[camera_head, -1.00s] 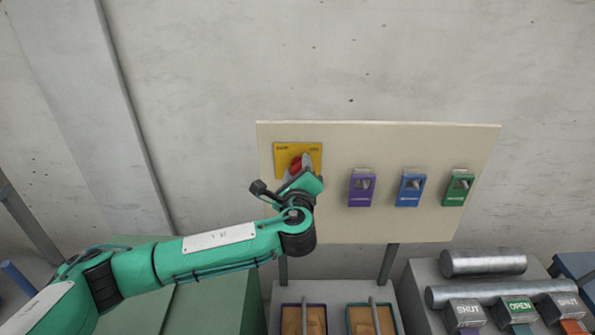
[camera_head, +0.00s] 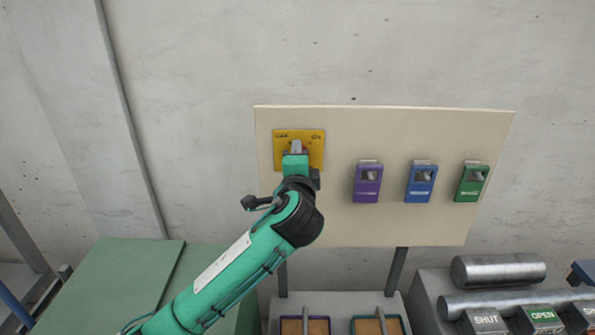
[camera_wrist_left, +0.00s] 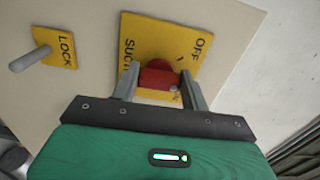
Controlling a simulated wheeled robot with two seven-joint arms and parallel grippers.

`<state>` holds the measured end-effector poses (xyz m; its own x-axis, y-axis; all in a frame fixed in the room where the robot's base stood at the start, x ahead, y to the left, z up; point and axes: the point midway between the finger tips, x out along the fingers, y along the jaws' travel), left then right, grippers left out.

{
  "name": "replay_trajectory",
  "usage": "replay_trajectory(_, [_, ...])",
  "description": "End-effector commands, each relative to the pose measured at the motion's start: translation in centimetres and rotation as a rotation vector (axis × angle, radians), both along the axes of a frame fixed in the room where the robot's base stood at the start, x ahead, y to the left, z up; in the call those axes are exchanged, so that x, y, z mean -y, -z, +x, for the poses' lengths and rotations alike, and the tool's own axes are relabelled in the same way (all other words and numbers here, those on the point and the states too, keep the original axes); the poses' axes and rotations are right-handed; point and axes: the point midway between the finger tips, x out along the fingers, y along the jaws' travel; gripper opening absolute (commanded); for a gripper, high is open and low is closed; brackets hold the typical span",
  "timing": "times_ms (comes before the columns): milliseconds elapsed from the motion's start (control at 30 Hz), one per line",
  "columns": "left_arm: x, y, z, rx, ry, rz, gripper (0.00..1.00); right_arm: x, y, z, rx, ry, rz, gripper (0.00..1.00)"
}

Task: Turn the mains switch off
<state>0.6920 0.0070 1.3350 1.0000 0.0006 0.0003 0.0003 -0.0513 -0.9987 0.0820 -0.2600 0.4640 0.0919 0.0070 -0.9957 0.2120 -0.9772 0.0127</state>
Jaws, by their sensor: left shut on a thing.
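The mains switch is a red handle on a yellow plate (camera_head: 314,140) at the upper left of the cream board. In the wrist view the red handle (camera_wrist_left: 157,76) sits between the two grey fingers of my left gripper (camera_wrist_left: 160,85), which is shut on it. The yellow plate there (camera_wrist_left: 160,38) carries the word OFF at its right and another word, partly hidden, at its left. In the head view my left gripper (camera_head: 297,150) covers most of the handle. My right gripper is in neither view.
Purple (camera_head: 367,183), blue (camera_head: 421,183) and green (camera_head: 471,183) boxes are on the board (camera_head: 400,225) to the right. A yellow LOCK tag with a grey peg (camera_wrist_left: 58,48) shows in the wrist view. Below stand trays and a grey unit with labelled blocks (camera_head: 483,322).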

Motion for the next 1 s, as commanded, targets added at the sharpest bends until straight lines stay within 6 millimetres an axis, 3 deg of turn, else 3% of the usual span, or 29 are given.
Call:
replay_trajectory(33, [0.1,0.7,-0.1,-0.005,0.001,-0.047,0.23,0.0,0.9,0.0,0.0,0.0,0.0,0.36])
replay_trajectory(400, [0.2,0.7,-0.1,-0.005,0.001,-0.392,0.23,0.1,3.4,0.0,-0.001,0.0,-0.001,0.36])
replay_trajectory(1000, [0.3,0.6,0.0,-0.004,0.0,-0.724,0.23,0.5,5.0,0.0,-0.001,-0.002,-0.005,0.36])
